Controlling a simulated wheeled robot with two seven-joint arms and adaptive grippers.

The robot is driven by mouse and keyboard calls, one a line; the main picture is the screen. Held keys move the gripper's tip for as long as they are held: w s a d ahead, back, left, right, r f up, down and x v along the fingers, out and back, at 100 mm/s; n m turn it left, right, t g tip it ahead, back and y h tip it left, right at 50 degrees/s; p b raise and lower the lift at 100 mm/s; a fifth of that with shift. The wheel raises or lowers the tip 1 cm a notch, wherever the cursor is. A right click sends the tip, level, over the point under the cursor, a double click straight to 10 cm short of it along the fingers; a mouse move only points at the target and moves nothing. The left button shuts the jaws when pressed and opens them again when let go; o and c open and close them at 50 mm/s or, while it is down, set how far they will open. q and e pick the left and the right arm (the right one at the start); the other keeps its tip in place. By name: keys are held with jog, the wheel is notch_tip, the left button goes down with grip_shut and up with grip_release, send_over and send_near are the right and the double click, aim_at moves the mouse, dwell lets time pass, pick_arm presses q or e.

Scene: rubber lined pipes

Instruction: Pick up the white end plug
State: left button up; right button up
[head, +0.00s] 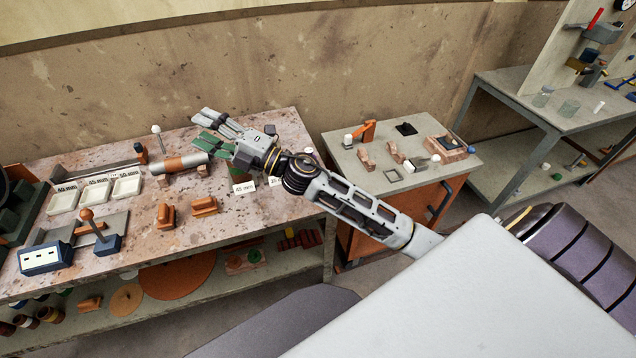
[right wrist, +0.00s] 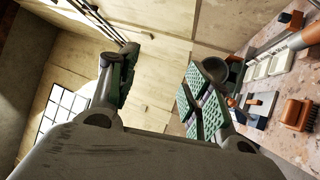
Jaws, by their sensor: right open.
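Several small white pieces could be the white end plug; I cannot tell which. One rounded white piece (head: 348,141) stands at the left of the small orange cart's top. Another white piece (head: 435,158) is at the cart's middle right. My right gripper (head: 204,124) is above the back right of the long workbench, left of the cart and apart from both pieces. Its fingers are spread and empty, as the right wrist view (right wrist: 155,75) also shows. No white plug shows clearly between them. My left gripper is not in view.
The stained workbench (head: 140,240) carries white trays (head: 96,192), a pipe with an orange band (head: 182,163), orange blocks (head: 204,206) and a blue lever box (head: 100,240). The cart (head: 400,205) holds several small parts. A grey bench (head: 520,85) stands at the back right.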

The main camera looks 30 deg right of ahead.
jog(key=s+a+f+n+g, duration=0.4)
jog(key=f+n+g, duration=0.2)
jog(key=n+g, duration=0.8)
jog(key=d+f+n+g+h, duration=0.1)
jog(key=d+f+n+h, duration=0.2)
jog(key=d+f+h, duration=0.5)
jog(key=d+r+h, duration=0.1)
jog(key=d+h, duration=0.2)
jog(key=d, duration=0.8)
jog(key=w+d+r+g+h, duration=0.1)
jog(key=d+h, duration=0.3)
jog(key=d, duration=0.7)
jog(key=shift+d+r+m, duration=0.15)
jog(key=shift+r+m, duration=0.1)
jog(key=shift+m, duration=0.15)
jog(key=shift+w+f, duration=0.1)
notch_tip(320, 180, down, 7)
jog(key=shift+f, duration=0.15)
jog(key=shift+f+p, duration=0.3)
jog(key=shift+f, duration=0.25)
